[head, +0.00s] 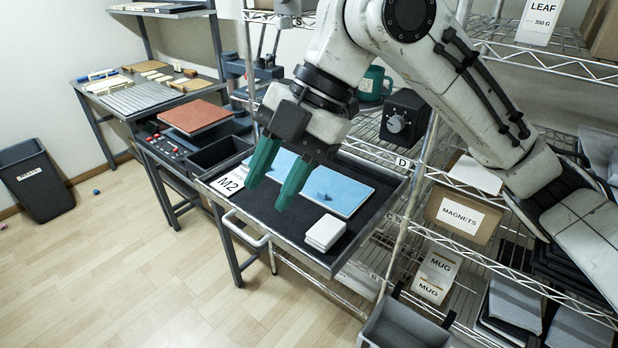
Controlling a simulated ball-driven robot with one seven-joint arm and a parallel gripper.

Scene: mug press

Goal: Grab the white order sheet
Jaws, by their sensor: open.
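A plain white sheet (477,175) lies at a slant on the wire shelf at the right, above the box marked MAGNETS. I cannot tell for sure that it is the order sheet, as no writing on it can be read. My gripper (267,195) points down with its two green fingers apart and nothing between them. It hangs over the dark tray, in front of a light blue panel, well to the left of the white sheet. My own arm passes between the two from the upper right.
The dark tray (287,240) has a handle in front and holds the blue panel (335,190), a white stack (324,232) and an M2 card (231,182). The MAGNETS box (462,213) and a grey bin (402,328) stand right. The floor at left is mostly clear.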

